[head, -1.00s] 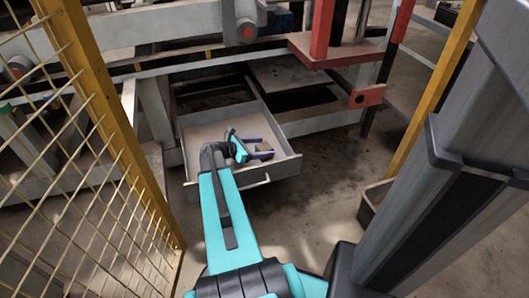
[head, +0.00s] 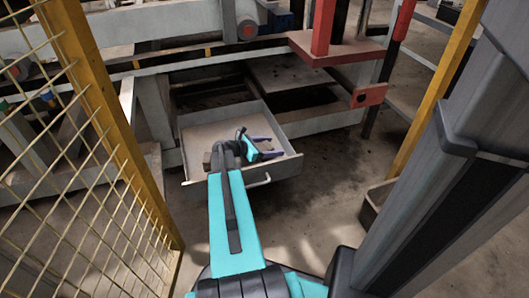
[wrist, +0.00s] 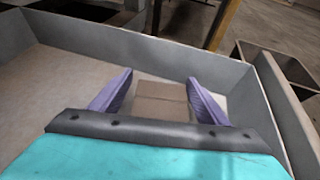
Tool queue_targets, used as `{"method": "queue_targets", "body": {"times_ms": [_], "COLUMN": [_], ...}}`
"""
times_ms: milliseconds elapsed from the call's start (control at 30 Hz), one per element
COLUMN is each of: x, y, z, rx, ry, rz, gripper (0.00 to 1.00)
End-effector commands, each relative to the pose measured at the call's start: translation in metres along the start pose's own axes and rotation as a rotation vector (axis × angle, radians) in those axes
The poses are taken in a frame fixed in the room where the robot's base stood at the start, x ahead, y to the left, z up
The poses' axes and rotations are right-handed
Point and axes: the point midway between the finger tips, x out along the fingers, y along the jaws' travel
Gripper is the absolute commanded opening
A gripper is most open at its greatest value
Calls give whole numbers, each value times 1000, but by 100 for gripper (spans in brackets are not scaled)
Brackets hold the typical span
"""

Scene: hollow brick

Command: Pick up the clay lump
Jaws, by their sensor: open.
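A brownish, block-shaped lump (wrist: 162,100) lies on the drawer floor, seen between the two purple fingers of my gripper (wrist: 161,76) in the wrist view. It looks like the clay lump, but its blocky shape leaves this unsure. The fingers are open, one on each side, with gaps showing; contact cannot be made out. In the head view my gripper (head: 276,147) is low inside the open drawer (head: 287,167), pointing right. A second brown piece (head: 207,159) shows left of my wrist, partly hidden by it.
The drawer walls (wrist: 125,48) stand close around the gripper. A yellow mesh fence (head: 110,180) is on the left, a red frame (head: 335,52) above right. An open bin (head: 374,205) stands on the floor to the right.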

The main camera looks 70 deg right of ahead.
Motion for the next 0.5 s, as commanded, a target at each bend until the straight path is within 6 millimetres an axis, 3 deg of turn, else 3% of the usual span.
{"method": "queue_targets", "body": {"times_ms": [300,500], "x": [0,0], "y": [0,0], "z": [0,0], "rx": [0,0], "ry": [0,0], "rz": [-1,-1], "gripper": [69,37]}}
